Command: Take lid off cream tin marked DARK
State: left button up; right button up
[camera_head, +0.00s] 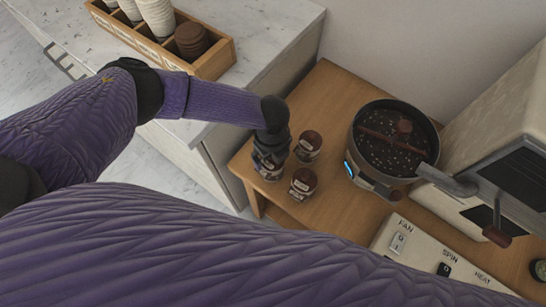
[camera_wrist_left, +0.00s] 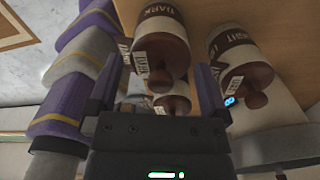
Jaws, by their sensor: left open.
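The cream tin marked DARK (camera_wrist_left: 158,22) has a dark brown lid (camera_wrist_left: 160,58) with a round knob; the lid is on. In the left wrist view it lies between the fingers of my open left gripper (camera_wrist_left: 157,75); I cannot tell whether they touch it. In the head view my left gripper (camera_head: 270,148) is over the leftmost tin (camera_head: 268,172) on the wooden table, partly hiding it. Its label is unreadable there. My right gripper is not in view.
Two other lidded tins (camera_head: 302,183) (camera_head: 308,146) stand close by on the table; one reads LIGHT (camera_wrist_left: 235,45) in the wrist view. A bean roaster pan (camera_head: 362,178) is to the right, with a switch panel (camera_head: 420,250) in front. A wooden cup box (camera_head: 215,65) stands at the back left.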

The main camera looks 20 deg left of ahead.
pick_arm(q)
jog(key=shift+f, duration=0.1)
jog(key=c, duration=1)
